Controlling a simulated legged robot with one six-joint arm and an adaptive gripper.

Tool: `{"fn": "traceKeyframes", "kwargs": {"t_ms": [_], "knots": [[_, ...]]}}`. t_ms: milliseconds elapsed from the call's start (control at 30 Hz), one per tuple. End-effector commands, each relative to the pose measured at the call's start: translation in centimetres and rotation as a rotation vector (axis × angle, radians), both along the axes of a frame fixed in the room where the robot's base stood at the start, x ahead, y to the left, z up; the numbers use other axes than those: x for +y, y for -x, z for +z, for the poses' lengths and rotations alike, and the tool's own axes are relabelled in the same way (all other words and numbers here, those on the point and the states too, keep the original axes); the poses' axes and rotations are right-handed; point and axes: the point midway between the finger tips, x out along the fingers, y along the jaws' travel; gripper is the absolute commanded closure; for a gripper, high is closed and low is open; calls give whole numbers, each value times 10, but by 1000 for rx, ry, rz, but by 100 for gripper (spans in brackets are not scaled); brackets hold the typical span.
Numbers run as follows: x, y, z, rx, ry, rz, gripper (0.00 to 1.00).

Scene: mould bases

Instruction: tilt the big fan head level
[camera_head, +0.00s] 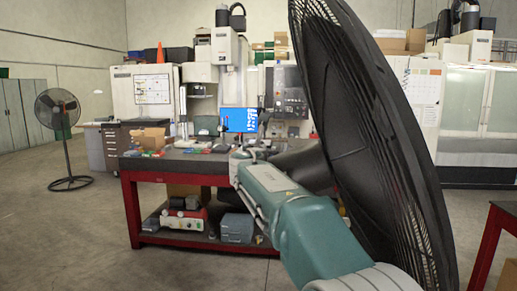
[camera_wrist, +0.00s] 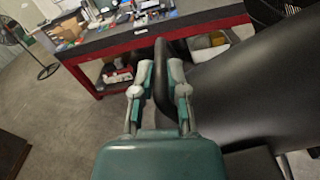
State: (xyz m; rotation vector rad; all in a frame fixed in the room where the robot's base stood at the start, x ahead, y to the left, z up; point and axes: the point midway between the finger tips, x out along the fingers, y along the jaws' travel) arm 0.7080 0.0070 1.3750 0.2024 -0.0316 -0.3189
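The big fan head (camera_head: 375,130) fills the right of the head view, close to me. Its round black grille is seen nearly edge-on and slants from upper left to lower right. Its dark motor housing (camera_head: 303,166) points left, partly behind my arm; the smooth black housing is large at the right of the wrist view (camera_wrist: 255,85). A curved black handle bar (camera_wrist: 161,75) stands out beside the housing. My gripper (camera_wrist: 160,80) has one finger on each side of this bar, closed in around it. In the head view the fingertips and the handle are hard to make out.
A red-framed workbench (camera_head: 131,205) with tools and boxes stands behind the gripper. A smaller standing fan (camera_head: 60,115) is at the far left. Another red-framed table (camera_head: 490,235) is at the right edge.

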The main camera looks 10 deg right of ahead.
Motion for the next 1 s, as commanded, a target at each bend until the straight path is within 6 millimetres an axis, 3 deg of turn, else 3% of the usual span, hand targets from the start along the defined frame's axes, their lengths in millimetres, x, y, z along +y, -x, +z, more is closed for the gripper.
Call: {"fn": "traceKeyframes", "kwargs": {"t_ms": [333,700,1000], "knots": [[-5,2,8,-12,-30,1,100],[-57,21,58,-103,-274,-4,100],[-72,27,70,-129,-363,-1,100]]}}
